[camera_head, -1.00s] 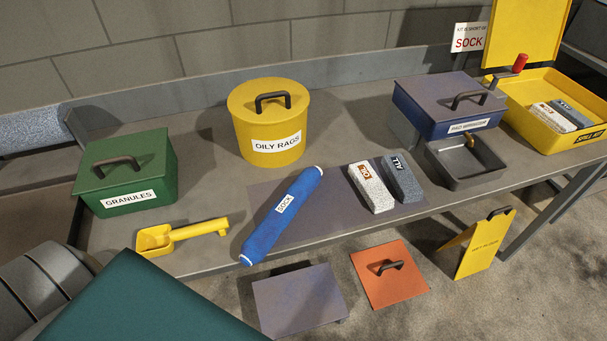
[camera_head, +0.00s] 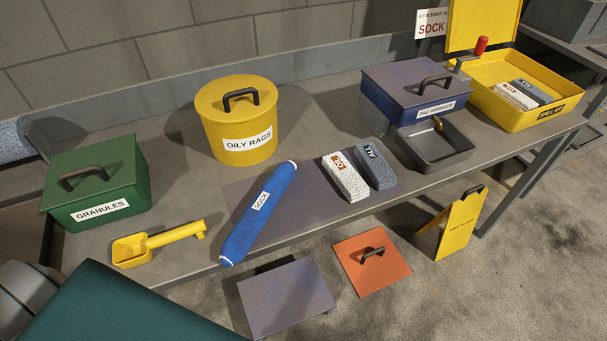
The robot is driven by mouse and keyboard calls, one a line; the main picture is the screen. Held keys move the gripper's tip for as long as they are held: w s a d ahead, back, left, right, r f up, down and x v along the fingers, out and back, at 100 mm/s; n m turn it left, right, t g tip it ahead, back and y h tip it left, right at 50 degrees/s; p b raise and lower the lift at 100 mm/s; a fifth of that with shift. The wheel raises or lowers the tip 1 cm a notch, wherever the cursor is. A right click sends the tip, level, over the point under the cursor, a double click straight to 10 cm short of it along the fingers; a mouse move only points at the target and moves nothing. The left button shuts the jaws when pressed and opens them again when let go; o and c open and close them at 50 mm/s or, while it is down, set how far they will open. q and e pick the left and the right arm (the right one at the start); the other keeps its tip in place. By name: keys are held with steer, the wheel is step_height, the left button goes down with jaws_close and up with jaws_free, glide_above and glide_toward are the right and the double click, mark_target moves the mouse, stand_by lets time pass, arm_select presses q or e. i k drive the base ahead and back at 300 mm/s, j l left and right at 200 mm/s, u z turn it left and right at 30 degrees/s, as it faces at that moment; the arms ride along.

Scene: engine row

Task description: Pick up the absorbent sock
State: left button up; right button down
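The absorbent sock (camera_head: 258,213) is a blue roll with white ends and a white label reading SOCK. It lies slanted on the grey bench, partly on a darker mat (camera_head: 304,193), and its near end reaches the bench's front edge. Nothing touches it from above. Neither of my grippers shows in the head view.
On the bench (camera_head: 185,195) stand a green GRANULES box (camera_head: 120,185), a yellow scoop (camera_head: 160,242), a yellow OILY RAGS bin (camera_head: 235,125), two small packs (camera_head: 345,178), a blue box (camera_head: 425,107) with a grey tray (camera_head: 440,152), and an open yellow spill kit (camera_head: 490,98). A yellow sign (camera_head: 458,225) stands on the floor.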

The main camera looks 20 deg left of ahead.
mark_target(234, 249)
steer(key=u, duration=1)
steer(key=i, duration=0.05)
